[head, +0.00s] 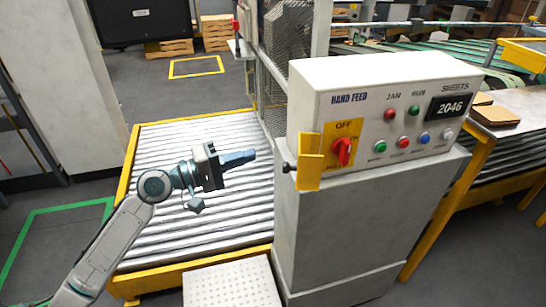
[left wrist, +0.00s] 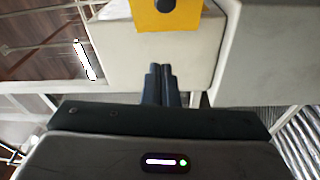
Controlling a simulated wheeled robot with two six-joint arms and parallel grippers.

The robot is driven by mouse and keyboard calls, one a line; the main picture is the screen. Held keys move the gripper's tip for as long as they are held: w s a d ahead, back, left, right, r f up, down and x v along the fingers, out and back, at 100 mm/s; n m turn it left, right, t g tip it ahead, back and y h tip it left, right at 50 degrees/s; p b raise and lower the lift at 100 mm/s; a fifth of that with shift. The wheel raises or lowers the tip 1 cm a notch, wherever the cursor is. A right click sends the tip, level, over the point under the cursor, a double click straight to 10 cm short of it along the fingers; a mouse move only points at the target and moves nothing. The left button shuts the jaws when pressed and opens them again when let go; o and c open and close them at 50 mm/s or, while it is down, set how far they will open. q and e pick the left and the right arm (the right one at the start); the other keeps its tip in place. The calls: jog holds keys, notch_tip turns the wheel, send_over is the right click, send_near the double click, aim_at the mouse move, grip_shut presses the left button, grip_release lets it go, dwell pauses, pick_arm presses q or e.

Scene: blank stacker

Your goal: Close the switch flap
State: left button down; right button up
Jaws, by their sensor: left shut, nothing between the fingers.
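The yellow switch flap (head: 309,173) stands open at the left edge of the yellow switch plate (head: 343,130) on the white control box. A small black knob (head: 287,168) sticks out to its left. The red switch (head: 344,151) is uncovered. My left gripper (head: 252,155) is shut and empty, a short way left of the flap and apart from it, pointing towards the box. In the left wrist view the shut fingers (left wrist: 160,82) show below a yellow panel (left wrist: 166,14) with a dark round knob, which looks like the flap. My right gripper is not in view.
The control box (head: 400,85) carries buttons, lamps and a counter reading 2046. A roller conveyor (head: 160,235) with yellow edges lies beneath my left arm. A wire mesh guard (head: 275,90) stands behind the box's left side. The space between gripper and flap looks clear.

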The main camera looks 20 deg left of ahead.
aim_at(302, 161)
pick_arm(q)
jog(key=p+x, duration=0.3)
jog(key=x, duration=0.4)
jog(key=s, duration=0.1)
jog(key=s+d+p, duration=0.1)
jog(key=s, duration=0.1)
jog(key=shift+s+d+f+p, duration=0.25)
jog(key=shift+s+f+p, duration=0.05)
jog(key=shift+s, duration=0.1)
